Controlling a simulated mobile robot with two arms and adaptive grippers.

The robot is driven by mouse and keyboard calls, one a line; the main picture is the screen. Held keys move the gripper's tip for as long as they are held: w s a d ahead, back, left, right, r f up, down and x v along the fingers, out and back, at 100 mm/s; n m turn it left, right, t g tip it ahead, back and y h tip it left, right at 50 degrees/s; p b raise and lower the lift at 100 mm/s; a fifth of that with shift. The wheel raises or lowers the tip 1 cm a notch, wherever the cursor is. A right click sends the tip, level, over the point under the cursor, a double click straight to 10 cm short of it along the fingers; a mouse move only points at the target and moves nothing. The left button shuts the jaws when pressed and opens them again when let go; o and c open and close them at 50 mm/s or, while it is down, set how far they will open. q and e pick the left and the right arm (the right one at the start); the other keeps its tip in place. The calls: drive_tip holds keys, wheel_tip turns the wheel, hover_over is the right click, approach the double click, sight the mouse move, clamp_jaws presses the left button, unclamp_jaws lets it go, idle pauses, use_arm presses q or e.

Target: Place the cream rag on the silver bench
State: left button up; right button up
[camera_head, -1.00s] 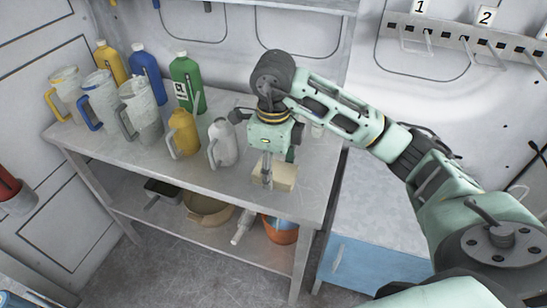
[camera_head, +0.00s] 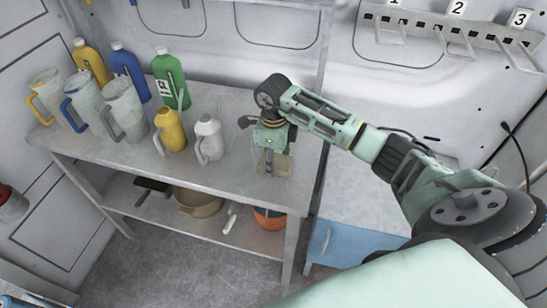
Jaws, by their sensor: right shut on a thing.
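The cream rag (camera_head: 281,167) is a small folded block at the right end of the silver bench (camera_head: 228,190). My right gripper (camera_head: 269,161) points down and is shut on the rag, its fingers partly covering it. The rag is over the bench top, close to its surface; I cannot tell whether it touches. The bench is a grey metal table with a lower shelf. My left gripper is not in view.
White jugs (camera_head: 124,110), a yellow bottle (camera_head: 90,64), a blue bottle (camera_head: 130,74), a green bottle (camera_head: 170,82), a small yellow can (camera_head: 170,130) and a white can (camera_head: 208,140) stand on the bench's left and middle. An orange bucket (camera_head: 270,219) is on the shelf below. A blue cabinet (camera_head: 345,244) stands right.

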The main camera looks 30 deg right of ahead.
drive_tip(key=o, duration=0.6)
drive_tip(key=shift+f, duration=0.2)
drive_tip(key=o, duration=0.5)
drive_tip(key=shift+r, duration=0.1)
drive_tip(key=shift+c, duration=0.2)
drive_tip(key=shift+r, duration=0.45)
wheel_tip(320, 180, up, 11)
drive_tip(key=b, duration=0.4)
drive_tip(key=shift+r, duration=0.2)
